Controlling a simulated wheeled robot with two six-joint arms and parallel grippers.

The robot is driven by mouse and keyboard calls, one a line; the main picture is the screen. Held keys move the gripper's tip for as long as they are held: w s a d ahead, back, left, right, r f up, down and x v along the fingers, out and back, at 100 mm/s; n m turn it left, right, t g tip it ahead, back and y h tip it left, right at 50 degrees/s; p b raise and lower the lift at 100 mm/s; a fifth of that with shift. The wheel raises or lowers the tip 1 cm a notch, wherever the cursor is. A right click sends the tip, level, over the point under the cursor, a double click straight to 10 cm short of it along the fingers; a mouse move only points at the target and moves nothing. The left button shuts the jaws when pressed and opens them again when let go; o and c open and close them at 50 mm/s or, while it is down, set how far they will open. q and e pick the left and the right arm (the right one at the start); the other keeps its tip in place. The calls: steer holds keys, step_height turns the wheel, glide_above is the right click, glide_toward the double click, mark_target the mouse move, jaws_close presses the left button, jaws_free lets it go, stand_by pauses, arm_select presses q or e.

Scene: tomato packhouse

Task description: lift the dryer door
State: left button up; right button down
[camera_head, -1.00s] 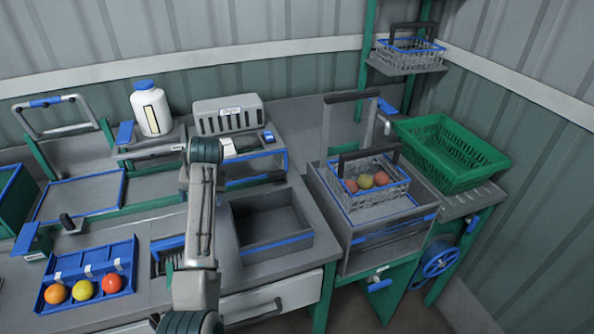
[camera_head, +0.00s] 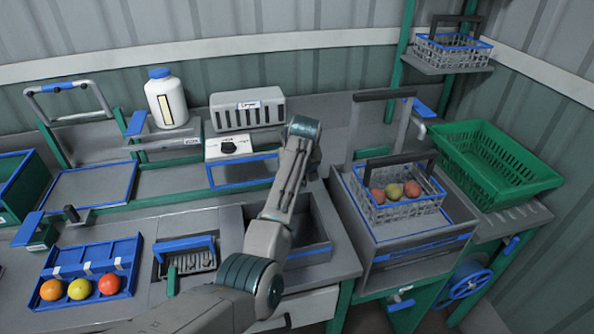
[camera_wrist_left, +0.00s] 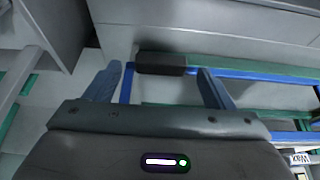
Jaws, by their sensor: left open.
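The dryer is the grey vented box (camera_head: 247,111) at the back of the bench, as far as its small label can be read. Below it, a blue-framed panel (camera_head: 240,172) under a dial box looks like its door and seems to be down. In the head view my left arm crosses the sink and hides the panel's right end; its gripper is hidden. In the left wrist view my left gripper (camera_wrist_left: 158,69) is open and empty. A dark block like a handle (camera_wrist_left: 160,64), on a blue bar (camera_wrist_left: 250,74), shows between its fingertips; contact cannot be told.
A white bottle (camera_head: 166,100) stands left of the vented box. A blue tray (camera_head: 92,262) with fruit lies at front left. Right of my arm are a wire basket (camera_head: 400,205) of fruit in a grey unit and a green crate (camera_head: 495,163). A sink (camera_head: 312,255) lies under my arm.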

arm_select(q)
steer(key=shift+x, duration=0.8)
steer(key=shift+s, duration=0.1)
steer(key=c, duration=1.4)
steer(key=shift+s+r+g+p, duration=0.15)
steer(key=shift+r+g+p, duration=0.3)
steer(key=shift+p, duration=0.45)
steer(key=shift+s+d+r+g+h+b, duration=0.15)
steer(key=shift+s+r+g+h+b, duration=0.25)
steer(key=shift+g, duration=0.55)
steer(key=shift+s+d+r+g+h+b, duration=0.1)
steer(key=shift+s+r+g+h+b, duration=0.3)
steer(key=shift+g, duration=0.55)
steer(key=shift+s+d+r+g+h+b, duration=0.15)
steer(key=shift+s+r+g+h+b, duration=0.25)
steer(key=shift+g, duration=0.55)
steer(key=shift+w, duration=0.1)
steer(key=o, duration=1.4)
steer(key=shift+f, duration=0.1)
